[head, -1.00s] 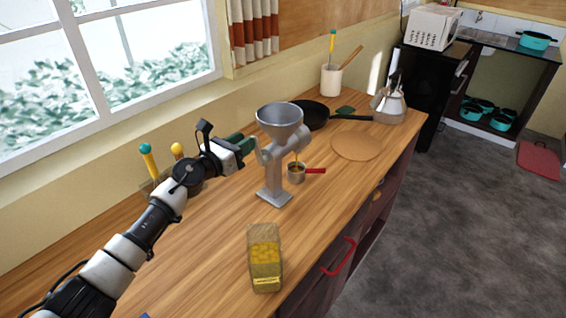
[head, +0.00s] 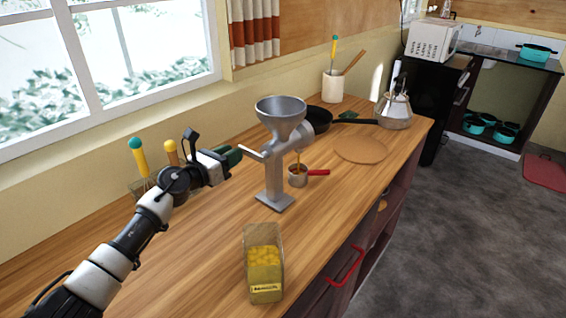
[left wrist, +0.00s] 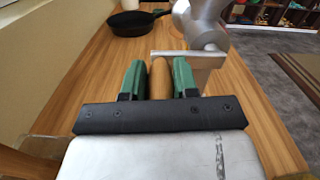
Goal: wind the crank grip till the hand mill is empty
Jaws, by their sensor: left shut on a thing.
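The grey hand mill (head: 274,178) stands upright on the wooden counter, with a wide funnel hopper (head: 281,112) on top. The hopper's inside looks bare grey from here, but its bottom is hidden. My left gripper (head: 234,156) is left of the mill, at the end of the crank arm (head: 252,153). In the left wrist view its green fingers are closed around the wooden crank grip (left wrist: 160,80). A thin brownish stream falls from the mill's spout into a small metal cup (head: 297,180) with a red handle. My right gripper is not in view.
A clear container (head: 263,270) of yellow pieces stands at the counter's front edge. A round board (head: 361,149), a black pan (head: 318,119) and a kettle (head: 394,108) are farther back. A utensil holder (head: 145,187) stands behind my left arm.

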